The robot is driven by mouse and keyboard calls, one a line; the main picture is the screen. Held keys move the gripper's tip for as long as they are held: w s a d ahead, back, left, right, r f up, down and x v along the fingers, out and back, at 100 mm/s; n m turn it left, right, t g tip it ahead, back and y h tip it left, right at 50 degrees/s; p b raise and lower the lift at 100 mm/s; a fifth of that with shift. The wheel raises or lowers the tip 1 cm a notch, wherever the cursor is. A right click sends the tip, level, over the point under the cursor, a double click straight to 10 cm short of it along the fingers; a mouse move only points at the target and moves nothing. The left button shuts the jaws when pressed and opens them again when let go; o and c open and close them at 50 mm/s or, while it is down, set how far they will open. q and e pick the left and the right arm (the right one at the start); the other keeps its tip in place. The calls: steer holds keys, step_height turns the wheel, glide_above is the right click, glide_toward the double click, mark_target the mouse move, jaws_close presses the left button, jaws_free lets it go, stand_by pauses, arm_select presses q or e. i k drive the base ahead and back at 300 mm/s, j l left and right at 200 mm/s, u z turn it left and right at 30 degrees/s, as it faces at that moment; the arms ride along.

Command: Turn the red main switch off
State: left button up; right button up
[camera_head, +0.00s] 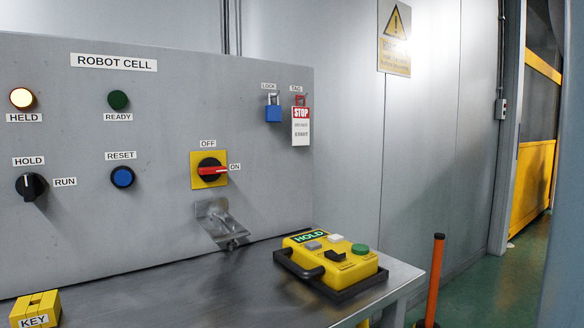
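The red main switch (212,170) is a rotary handle on a yellow square plate (195,182) on the grey ROBOT CELL panel (180,108). Its red handle lies nearly level and points right to the ON label (235,167). The OFF label (208,143) is above the plate. A metal hasp or bracket (217,220) sticks out below the switch. Neither of my grippers shows in the head view.
A blue padlock (273,113) and a STOP tag (301,127) hang right of the switch. A yellow HOLD pendant (332,263) lies on the metal table (240,296), with a yellow KEY block (36,308) at left. An orange post (433,280) stands beyond the table's right edge.

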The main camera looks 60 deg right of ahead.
mark_target(210, 169)
steer(key=l+z, duration=0.15)
steer(key=z, duration=1.1)
